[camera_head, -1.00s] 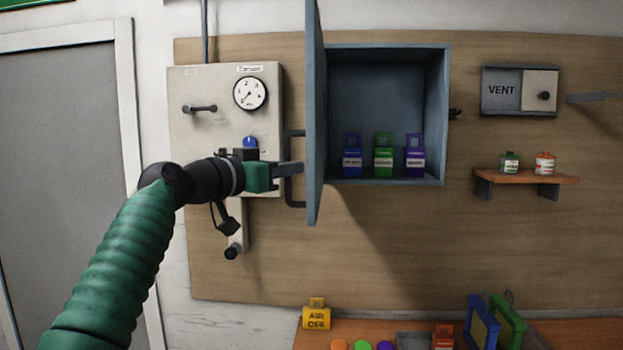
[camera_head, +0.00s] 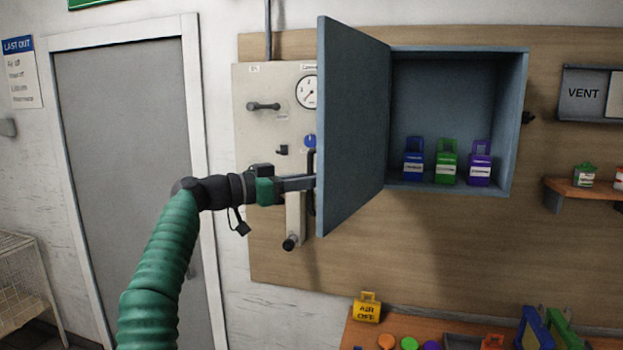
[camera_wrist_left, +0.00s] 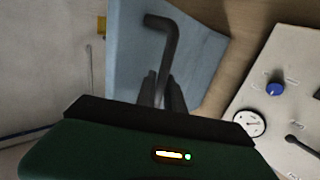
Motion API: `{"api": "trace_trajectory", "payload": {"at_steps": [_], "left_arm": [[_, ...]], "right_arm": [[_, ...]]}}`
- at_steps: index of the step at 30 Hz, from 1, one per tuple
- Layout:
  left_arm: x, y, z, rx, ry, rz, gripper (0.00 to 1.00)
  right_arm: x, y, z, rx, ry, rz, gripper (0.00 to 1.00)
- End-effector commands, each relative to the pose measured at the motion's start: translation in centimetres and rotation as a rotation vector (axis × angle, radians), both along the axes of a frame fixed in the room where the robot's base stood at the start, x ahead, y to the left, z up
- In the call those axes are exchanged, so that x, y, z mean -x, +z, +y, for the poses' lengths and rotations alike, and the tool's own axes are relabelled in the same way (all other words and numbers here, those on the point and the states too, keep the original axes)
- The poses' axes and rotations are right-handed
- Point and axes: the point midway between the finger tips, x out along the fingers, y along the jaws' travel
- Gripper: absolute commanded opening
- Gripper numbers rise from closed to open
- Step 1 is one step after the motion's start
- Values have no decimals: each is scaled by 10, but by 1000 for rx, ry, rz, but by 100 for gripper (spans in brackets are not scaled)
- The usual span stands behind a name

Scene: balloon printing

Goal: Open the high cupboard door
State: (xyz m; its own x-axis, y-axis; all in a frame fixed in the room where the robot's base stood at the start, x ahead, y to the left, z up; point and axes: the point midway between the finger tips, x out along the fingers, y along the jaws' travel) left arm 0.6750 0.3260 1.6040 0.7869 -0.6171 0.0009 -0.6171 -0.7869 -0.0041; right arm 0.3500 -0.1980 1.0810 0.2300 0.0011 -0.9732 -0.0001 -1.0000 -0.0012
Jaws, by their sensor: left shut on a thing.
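The blue-grey cupboard (camera_head: 519,120) hangs on the wooden wall panel, with its door (camera_head: 352,125) swung wide open to the left. Inside stand a blue, a green and a purple container. My left gripper (camera_head: 312,182) is at the door's outer face and is shut on the dark door handle (camera_head: 311,160). In the left wrist view, the bent handle (camera_wrist_left: 168,50) runs down between the fingers (camera_wrist_left: 170,95), with the blue door (camera_wrist_left: 125,60) behind it. The door hides part of the handle in the head view. My right gripper is not in view.
A pale control box (camera_head: 270,120) with a gauge and levers is on the wall left of the door, close behind my gripper. A shelf (camera_head: 575,190) with small jars is at right. Below is a workbench (camera_head: 400,330) with a yellow tag (camera_head: 367,308).

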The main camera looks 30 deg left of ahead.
Motion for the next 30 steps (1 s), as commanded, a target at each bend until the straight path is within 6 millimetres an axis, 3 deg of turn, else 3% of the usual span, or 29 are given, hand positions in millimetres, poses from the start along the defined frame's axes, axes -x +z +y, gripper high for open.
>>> {"api": "trace_trajectory", "payload": {"at_steps": [2, 3, 8, 19, 30], "left_arm": [[-1, -2, 0, 1, 1, 4, 0], [-1, -2, 0, 0, 1, 5, 15], [0, -1, 0, 0, 1, 4, 34], [11, -2, 9, -1, 3, 1, 34], [89, -4, 76, 1, 6, 2, 34]], "right_arm": [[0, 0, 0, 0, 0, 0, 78], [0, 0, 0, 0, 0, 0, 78], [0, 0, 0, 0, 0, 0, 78], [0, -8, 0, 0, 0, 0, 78], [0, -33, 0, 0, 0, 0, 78]]}}
